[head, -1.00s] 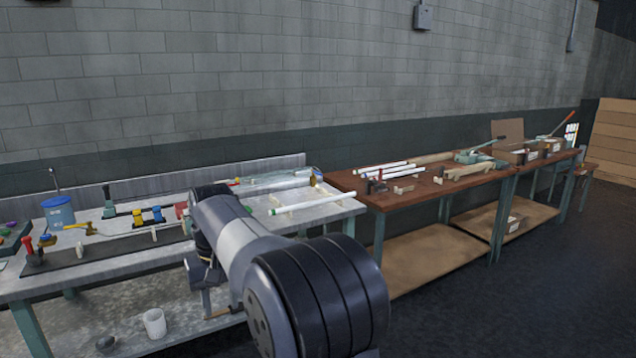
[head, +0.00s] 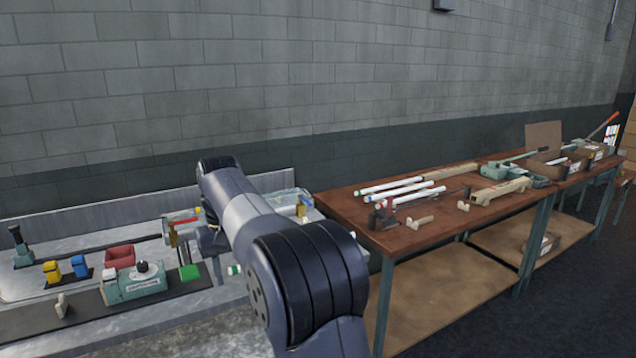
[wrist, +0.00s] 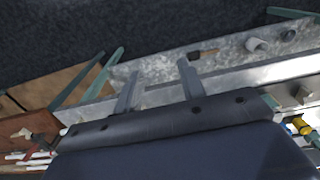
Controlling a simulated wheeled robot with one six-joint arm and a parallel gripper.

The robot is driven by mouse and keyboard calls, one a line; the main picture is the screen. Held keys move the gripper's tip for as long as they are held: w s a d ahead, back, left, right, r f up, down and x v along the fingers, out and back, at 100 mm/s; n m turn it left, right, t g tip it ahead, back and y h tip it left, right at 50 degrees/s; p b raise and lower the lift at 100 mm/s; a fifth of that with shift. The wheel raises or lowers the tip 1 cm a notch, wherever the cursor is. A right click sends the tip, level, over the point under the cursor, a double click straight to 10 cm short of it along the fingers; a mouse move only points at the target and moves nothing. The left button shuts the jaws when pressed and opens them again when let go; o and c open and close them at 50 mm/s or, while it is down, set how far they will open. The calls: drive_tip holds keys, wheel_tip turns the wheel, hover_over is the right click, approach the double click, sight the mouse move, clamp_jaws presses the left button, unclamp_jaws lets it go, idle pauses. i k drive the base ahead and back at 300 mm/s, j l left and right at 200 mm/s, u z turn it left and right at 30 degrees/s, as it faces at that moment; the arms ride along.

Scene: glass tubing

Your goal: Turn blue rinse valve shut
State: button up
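In the head view my arm hides the gripper.
On the metal bench are a red-handled brass valve (head: 180,225), a red bin (head: 119,257), a green device (head: 140,283) and yellow and blue blocks. A wooden table (head: 440,225) with glass tubes stands close at right.

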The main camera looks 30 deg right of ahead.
sight(300, 197)
drive_tip(key=i+l, duration=0.5)
drive_tip(key=l, duration=0.2)
drive_tip(key=i+l, duration=1.05)
drive_tip(key=l, duration=0.3)
